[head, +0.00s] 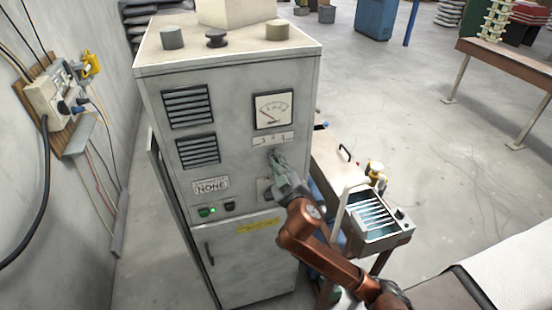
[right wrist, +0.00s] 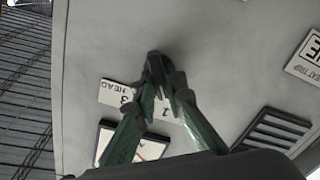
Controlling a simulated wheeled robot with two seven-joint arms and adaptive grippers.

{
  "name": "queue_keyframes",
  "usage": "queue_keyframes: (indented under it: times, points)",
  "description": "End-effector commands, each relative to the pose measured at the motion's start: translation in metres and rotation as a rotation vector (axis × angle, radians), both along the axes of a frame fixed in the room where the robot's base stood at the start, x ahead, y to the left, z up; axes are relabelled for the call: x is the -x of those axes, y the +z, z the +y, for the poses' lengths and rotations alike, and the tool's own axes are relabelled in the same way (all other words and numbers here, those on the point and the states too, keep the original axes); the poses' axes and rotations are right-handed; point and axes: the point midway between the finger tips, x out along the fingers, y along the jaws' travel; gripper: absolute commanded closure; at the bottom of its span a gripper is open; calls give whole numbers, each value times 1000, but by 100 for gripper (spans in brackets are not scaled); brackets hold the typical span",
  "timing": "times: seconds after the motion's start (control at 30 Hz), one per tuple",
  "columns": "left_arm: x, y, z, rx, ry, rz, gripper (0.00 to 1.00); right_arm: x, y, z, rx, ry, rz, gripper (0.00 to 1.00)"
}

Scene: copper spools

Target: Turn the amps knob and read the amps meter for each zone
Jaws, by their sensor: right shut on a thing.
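The grey cabinet (head: 245,215) stands upright in the head view. The amps meter (head: 273,109) is a square white dial at its upper right; its needle appears low on the left, too small to read exactly. A label strip (head: 273,139) with numbers sits below the meter. My right gripper (head: 276,158) is at the panel just under this strip, shut on the knob, which its fingers mostly hide. In the right wrist view the fingertips (right wrist: 160,68) meet at the panel beside the strip (right wrist: 118,93); the meter (right wrist: 148,150) is partly hidden behind the fingers. My left gripper is not in view.
A cart with a grey slatted box (head: 376,222) stands close at right. A wall outlet board (head: 58,95) with cables is at left.

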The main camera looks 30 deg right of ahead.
Motion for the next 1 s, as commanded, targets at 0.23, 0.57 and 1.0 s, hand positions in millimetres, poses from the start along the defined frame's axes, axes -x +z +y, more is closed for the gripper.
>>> queue_keyframes:
  times: [0.23,0.57,1.0]
  points:
    - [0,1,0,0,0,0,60,0,1,0,8,1,-1,100]
    - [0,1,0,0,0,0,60,0,1,0,6,0,-1,78]
    - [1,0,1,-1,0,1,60,4,0,1,6,0,1,72]
